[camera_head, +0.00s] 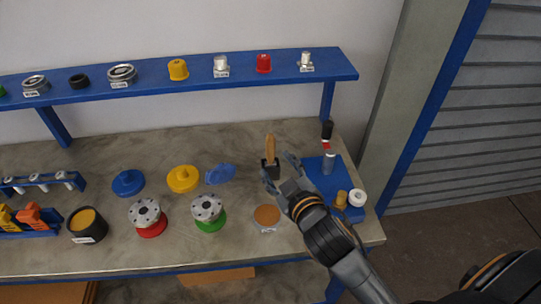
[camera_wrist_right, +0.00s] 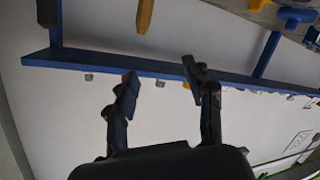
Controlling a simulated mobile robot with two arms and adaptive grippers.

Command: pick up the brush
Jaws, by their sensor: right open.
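The brush (camera_head: 270,148) stands upright on the bench, with a tan wooden handle on top and a dark lower part. I cannot tell whether that dark part is its head or a holder. Its handle also shows at the top edge of the right wrist view (camera_wrist_right: 145,14). My right gripper (camera_head: 281,168) is open beside the brush, just to its right in the head view. Its two fingers (camera_wrist_right: 161,77) are apart with nothing between them, and the handle lies beyond them. My left gripper is not in view.
A blue tray (camera_head: 318,183) with a grey cylinder, a red-and-black item and small parts lies right of my gripper. A blue oval piece (camera_head: 220,174) and yellow cap (camera_head: 183,179) lie left of the brush. A blue shelf (camera_head: 200,83) runs behind. An orange-brown disc (camera_head: 267,215) lies in front.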

